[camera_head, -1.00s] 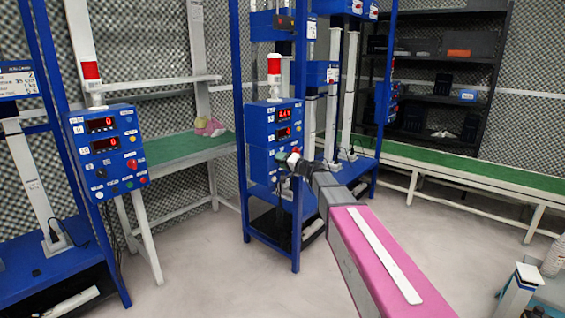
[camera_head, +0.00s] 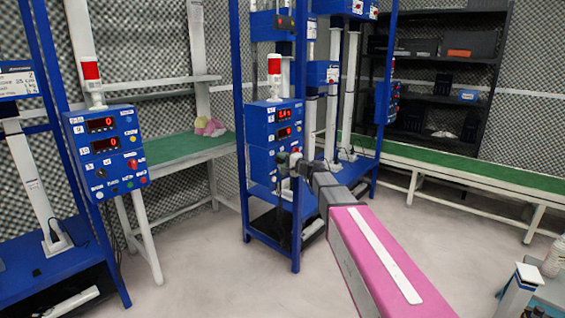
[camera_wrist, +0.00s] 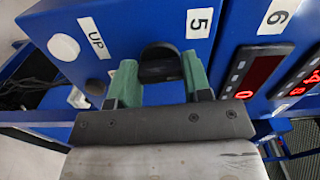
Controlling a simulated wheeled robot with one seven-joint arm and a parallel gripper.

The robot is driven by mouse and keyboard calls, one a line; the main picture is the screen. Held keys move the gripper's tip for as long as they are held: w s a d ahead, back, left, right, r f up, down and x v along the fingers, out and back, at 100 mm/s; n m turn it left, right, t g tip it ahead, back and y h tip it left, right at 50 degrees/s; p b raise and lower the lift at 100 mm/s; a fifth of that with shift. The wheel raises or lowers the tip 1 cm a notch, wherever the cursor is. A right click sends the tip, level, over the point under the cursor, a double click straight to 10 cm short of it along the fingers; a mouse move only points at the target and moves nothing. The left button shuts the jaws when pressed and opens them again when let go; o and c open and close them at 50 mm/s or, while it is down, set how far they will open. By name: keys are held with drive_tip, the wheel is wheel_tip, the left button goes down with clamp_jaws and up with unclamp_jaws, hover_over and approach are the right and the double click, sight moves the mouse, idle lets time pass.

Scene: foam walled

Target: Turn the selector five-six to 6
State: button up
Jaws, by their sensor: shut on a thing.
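The selector is a black knob (camera_wrist: 160,62) on a blue panel, seen in the wrist view beside a white label "5" (camera_wrist: 199,23). A label "6" (camera_wrist: 277,16) lies farther right, above a red display. My gripper (camera_wrist: 158,76) has its green fingers on either side of the knob and is shut on it. In the head view my gripper (camera_head: 287,163) is at the lower front of the middle blue control box (camera_head: 257,134), and I cannot make out the knob there. The knob's exact pointing direction is not clear.
A label "UP" (camera_wrist: 94,38) and a round white button (camera_wrist: 63,47) are close to the left finger. Another blue control box (camera_head: 90,160) stands at the left. A green-topped bench (camera_head: 470,172) runs along the back right. The grey floor between is clear.

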drive_tip(key=m, duration=0.7)
idle(0.7)
drive_tip(key=o, duration=0.9)
drive_tip(key=shift+s+d, duration=0.1)
drive_tip(key=v, duration=1)
drive_tip(key=shift+s+d, duration=0.2)
drive_tip(key=shift+d, duration=0.05)
drive_tip(key=shift+f, duration=0.1)
